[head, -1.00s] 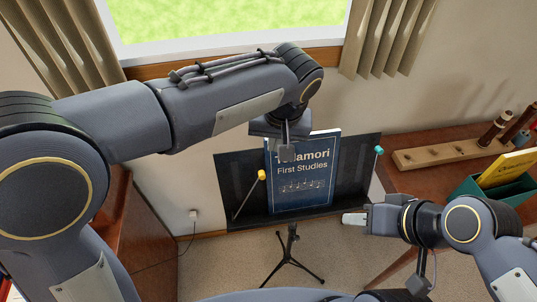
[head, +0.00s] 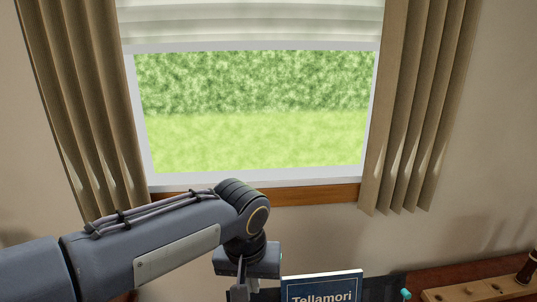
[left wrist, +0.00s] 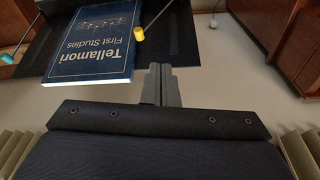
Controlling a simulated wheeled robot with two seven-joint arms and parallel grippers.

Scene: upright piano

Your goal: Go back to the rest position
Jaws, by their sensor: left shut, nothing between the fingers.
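My left gripper (head: 240,291) is low in the head view, just left of the blue book. In the left wrist view its two grey fingers (left wrist: 160,84) are together with nothing between them. The blue "Tellamori First Studies" book (head: 322,288) shows only its top part in the head view. In the left wrist view the book (left wrist: 97,40) rests on the black music stand (left wrist: 188,40), a little apart from the fingers. My right gripper is in neither current view.
A yellow-tipped rod (left wrist: 138,34) and a teal-tipped rod (left wrist: 212,22) are at the stand. A window with brown sill (head: 315,195) and curtains (head: 415,110) is behind. A wooden table (head: 475,272) is at lower right. Brown furniture (left wrist: 262,35) shows in the wrist view.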

